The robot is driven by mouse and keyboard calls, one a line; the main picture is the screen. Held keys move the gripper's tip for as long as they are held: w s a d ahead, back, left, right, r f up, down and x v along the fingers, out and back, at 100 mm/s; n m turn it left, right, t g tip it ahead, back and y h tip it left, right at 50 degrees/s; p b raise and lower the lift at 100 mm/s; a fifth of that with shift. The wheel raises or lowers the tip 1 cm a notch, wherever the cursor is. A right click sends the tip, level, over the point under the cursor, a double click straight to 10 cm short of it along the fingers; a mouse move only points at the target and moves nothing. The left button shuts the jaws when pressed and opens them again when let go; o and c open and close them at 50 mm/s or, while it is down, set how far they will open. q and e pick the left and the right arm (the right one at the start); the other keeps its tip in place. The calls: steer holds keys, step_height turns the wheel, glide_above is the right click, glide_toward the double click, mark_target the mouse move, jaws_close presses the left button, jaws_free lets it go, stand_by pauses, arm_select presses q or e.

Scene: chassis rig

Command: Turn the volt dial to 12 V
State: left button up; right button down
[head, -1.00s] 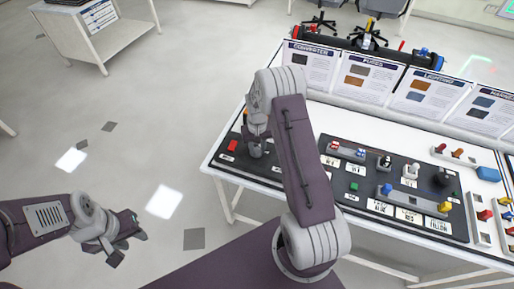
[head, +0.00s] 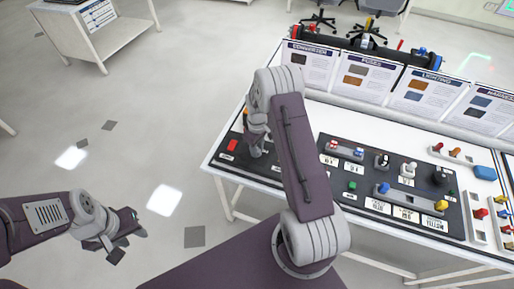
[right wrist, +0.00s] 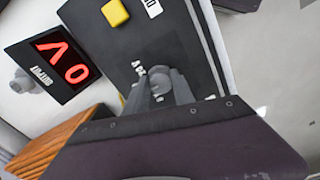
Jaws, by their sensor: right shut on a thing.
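The volt dial (right wrist: 161,86) is a round grey knob on a black panel (right wrist: 95,45), with white marks around it that are too small to read. My right gripper (right wrist: 160,90) is shut on the dial, one finger on each side. In the head view my right gripper (head: 254,150) is at the left end of the bench, partly hidden by my arm. A display (right wrist: 62,62) labelled OUTPUT shows red characters that read 0 V upside down. My left gripper (head: 128,246) is open and empty, over the floor at the lower left.
A yellow button (right wrist: 115,13) is near the dial. A red block (head: 232,146) sits at the panel's left end. To the right, a black board (head: 375,200) carries switches and labels. Poster cards (head: 358,75) stand along the bench's back. Floor left of the bench is clear.

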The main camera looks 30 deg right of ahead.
stand_by(0.5)
steer(key=c, duration=1.1)
jaws_free()
steer(key=shift+o, duration=0.2)
step_height(320, 180, up, 9)
